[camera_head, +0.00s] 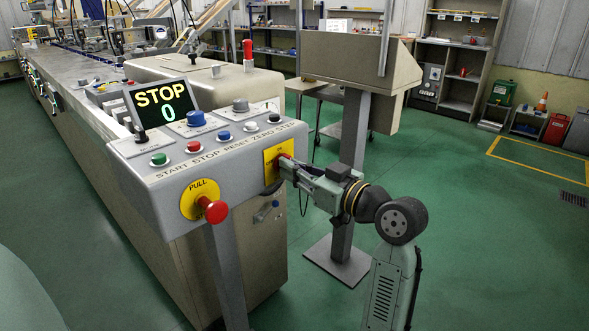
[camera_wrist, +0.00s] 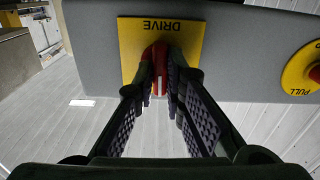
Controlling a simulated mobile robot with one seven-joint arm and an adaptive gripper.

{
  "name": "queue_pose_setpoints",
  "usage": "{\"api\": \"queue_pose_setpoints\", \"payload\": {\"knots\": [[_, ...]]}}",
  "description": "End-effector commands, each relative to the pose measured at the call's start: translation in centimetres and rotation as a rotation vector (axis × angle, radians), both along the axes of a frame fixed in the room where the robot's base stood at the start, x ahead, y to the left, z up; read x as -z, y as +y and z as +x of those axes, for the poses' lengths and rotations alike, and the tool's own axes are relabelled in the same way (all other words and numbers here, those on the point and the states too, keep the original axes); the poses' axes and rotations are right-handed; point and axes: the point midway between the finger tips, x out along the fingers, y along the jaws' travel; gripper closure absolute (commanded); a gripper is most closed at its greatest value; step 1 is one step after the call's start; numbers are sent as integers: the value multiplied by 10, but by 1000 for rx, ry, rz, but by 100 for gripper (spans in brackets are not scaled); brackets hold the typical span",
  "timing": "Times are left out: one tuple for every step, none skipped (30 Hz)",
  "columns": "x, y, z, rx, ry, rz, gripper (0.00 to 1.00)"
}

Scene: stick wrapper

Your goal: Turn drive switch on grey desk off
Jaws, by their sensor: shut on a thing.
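The drive switch has a red handle (camera_wrist: 160,62) on a yellow plate marked DRIVE (camera_wrist: 133,50), seen upside down in the wrist view. In the head view the yellow plate (camera_head: 269,168) is on the front face of the grey desk (camera_head: 160,196), at its right end. My gripper (camera_wrist: 160,75) is shut on the red handle, one finger on each side. In the head view my gripper (camera_head: 287,166) reaches the plate from the right and hides most of the handle. The handle's exact angle is hard to tell.
A red pull knob (camera_head: 213,210) on a yellow disc juts from the same face, left of the switch. Several buttons line the sloped top. A display (camera_head: 160,104) reads STOP 0. A grey post (camera_head: 350,150) stands behind my arm. Green floor is free at right.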

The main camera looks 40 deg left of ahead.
Motion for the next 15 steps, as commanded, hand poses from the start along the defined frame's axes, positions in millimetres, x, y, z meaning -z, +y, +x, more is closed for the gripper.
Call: {"api": "queue_pose_setpoints", "payload": {"knots": [[2, 0, 0, 1, -12, -1, 100], [2, 0, 0, 1, -21, -2, 100], [3, 0, 0, 1, -37, -3, 100], [3, 0, 0, 0, -51, -4, 100], [3, 0, 0, 0, -66, -4, 100], [4, 0, 0, 0, -88, -6, 100], [4, 0, 0, 1, -108, -7, 100], [5, 0, 0, 1, -128, -9, 100], [5, -1, 0, 2, -159, -11, 100], [6, 0, 0, 1, -182, -13, 100], [6, 0, 0, 1, -207, -15, 100], [6, 0, 0, 1, -241, -18, 100], [6, 0, 0, 1, -269, -20, 100], [6, -1, 0, 2, -297, -22, 100], [7, 0, 0, 2, -334, -26, 100]]}}
